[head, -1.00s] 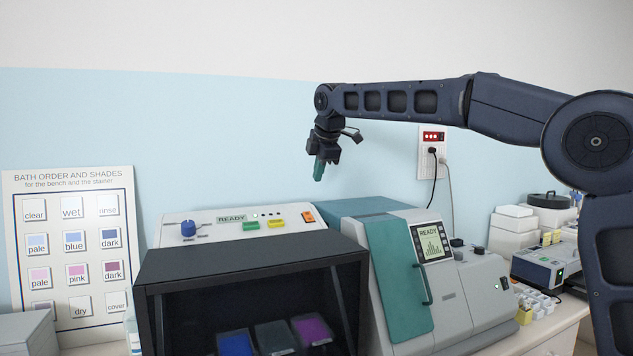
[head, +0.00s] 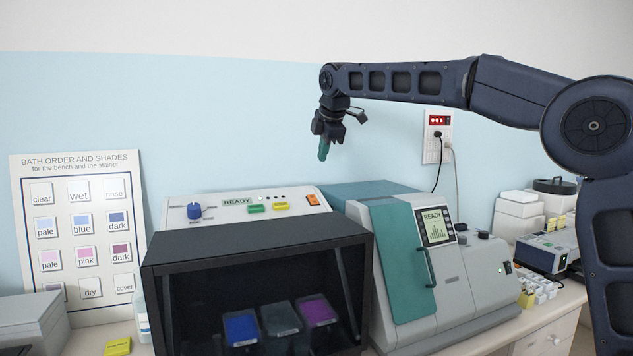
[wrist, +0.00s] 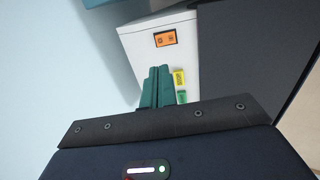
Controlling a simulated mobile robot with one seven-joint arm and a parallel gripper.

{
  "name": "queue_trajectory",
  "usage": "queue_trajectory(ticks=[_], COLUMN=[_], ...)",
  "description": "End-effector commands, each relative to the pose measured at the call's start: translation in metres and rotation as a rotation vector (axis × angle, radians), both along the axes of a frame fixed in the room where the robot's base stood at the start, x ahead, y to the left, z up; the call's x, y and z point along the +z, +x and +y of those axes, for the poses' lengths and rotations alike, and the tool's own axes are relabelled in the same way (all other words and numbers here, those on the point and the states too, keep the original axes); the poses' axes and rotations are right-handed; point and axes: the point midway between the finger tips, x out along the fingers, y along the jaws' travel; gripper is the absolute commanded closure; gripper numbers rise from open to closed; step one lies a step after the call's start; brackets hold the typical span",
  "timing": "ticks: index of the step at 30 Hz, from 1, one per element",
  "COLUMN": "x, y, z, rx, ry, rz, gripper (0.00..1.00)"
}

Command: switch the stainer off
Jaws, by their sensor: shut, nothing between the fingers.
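The stainer (head: 185,216) is a white-topped machine with a dark open-front hood holding blue, grey and purple baths. In the wrist view the fingertips (wrist: 158,72) appear just below the switch.
A grey and teal machine (head: 462,285) with its own READY screen stands close on the stainer's right. A wall outlet (head: 437,137) with cords is behind it. A bath-order chart (head: 78,163) leans at the left. Air above the panel is free.

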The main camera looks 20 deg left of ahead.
Motion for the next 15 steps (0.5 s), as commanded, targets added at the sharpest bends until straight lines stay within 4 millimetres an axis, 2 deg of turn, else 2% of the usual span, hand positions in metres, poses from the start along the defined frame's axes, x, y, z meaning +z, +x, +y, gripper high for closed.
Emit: queue_trajectory(ticks=[5, 15], x=[-0.015, -0.066], y=[0.005, 0.025], z=[0.006, 0.025], rx=[0.001, 0.000], ry=[-0.002, -0.001], rz=[0.001, 0.001], gripper=[1.00, 1.00])
